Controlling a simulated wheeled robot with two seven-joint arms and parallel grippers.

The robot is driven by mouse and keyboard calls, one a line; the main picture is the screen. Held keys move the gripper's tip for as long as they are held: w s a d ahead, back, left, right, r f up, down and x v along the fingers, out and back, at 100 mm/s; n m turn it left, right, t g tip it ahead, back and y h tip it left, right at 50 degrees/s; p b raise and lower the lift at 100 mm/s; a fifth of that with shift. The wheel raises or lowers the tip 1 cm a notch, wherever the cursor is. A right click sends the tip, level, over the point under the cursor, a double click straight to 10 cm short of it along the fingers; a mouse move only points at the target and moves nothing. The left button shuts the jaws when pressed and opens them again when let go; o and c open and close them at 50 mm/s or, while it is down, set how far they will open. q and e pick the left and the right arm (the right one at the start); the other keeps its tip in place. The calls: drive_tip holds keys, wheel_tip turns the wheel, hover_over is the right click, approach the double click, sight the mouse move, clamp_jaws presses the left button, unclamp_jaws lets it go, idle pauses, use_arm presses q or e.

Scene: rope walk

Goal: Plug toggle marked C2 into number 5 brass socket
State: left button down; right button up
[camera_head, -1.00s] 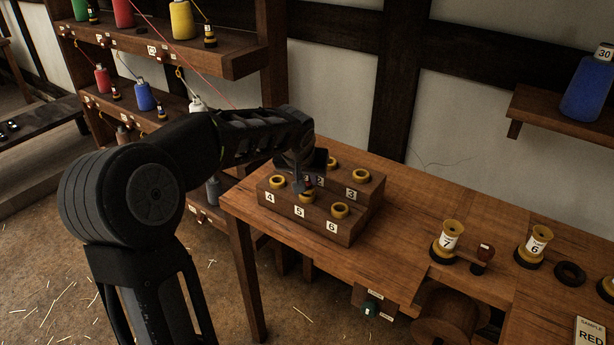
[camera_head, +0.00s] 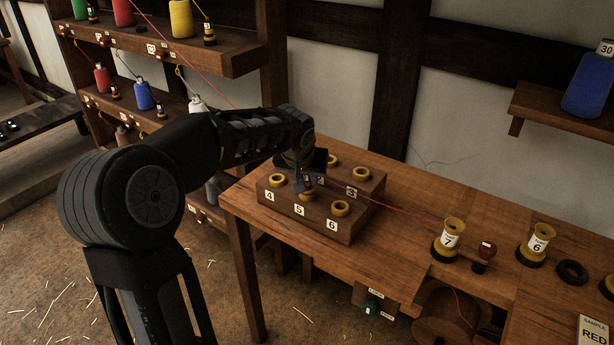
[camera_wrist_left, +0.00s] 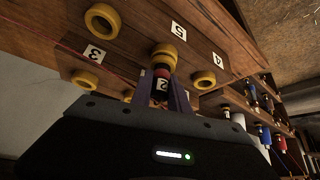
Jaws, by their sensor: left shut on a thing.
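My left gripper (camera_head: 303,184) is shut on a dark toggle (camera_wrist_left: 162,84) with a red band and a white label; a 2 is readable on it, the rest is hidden. The gripper is above the number 5 brass socket (camera_head: 306,196) in the front row of the wooden block (camera_head: 316,223). In the left wrist view the toggle's end meets the ring of socket 5 (camera_wrist_left: 163,52); I cannot tell how deep it sits. My right gripper is not in view.
Sockets 4 (camera_head: 278,180) and 6 (camera_head: 340,208) flank socket 5; the back row stands behind. A red thread (camera_head: 390,205) crosses the table towards spool 7 (camera_head: 450,236). Spool 6 (camera_head: 539,239) and a black ring (camera_head: 571,272) are farther right. A bobbin shelf (camera_head: 235,60) stands left.

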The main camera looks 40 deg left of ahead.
use_arm(q)
drive_tip(key=shift+f, duration=0.25)
drive_tip(key=c, duration=1.5)
unclamp_jaws()
drive_tip(key=shift+c, duration=0.2)
drive_tip(key=shift+r, duration=0.1)
drive_tip(key=p+v, duration=0.3)
drive_tip(key=v, duration=0.8)
